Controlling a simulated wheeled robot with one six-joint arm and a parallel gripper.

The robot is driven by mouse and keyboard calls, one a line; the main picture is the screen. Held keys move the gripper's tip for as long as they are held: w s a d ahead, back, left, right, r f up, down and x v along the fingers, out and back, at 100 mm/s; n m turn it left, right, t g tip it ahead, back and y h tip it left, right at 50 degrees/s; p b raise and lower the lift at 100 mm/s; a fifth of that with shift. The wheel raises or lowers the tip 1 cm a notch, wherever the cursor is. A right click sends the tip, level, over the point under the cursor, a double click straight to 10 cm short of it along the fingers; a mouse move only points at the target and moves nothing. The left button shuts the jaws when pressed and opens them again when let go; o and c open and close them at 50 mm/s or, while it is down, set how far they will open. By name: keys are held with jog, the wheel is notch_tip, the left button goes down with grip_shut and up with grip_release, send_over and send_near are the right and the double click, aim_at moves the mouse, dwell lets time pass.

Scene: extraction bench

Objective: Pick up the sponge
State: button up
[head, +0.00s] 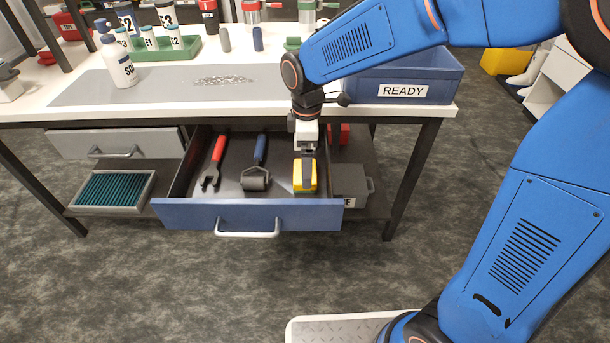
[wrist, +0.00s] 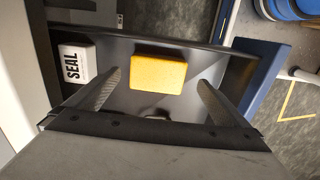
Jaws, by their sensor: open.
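The yellow sponge (head: 305,174) lies in the open blue-fronted drawer (head: 250,214), at its right end. It also shows in the wrist view (wrist: 158,74) as a yellow block on the dark drawer floor. My gripper (head: 306,180) reaches down into the drawer over the sponge. In the wrist view my gripper (wrist: 160,85) is open. Its two fingers stand apart on either side of the sponge, which sits beyond and between them. I see no contact between finger and sponge.
A red-handled wrench (head: 213,163) and a blue-handled roller (head: 258,166) lie left of the sponge. A white SEAL block (wrist: 75,63) lies near one finger in the wrist view. The blue READY bin (head: 403,92) stands on the bench above.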

aim_at(297, 188)
jog(key=f, duration=0.5)
jog(key=shift+w+a, duration=0.2)
jog(key=shift+a, duration=0.05)
jog(key=c, duration=1.1)
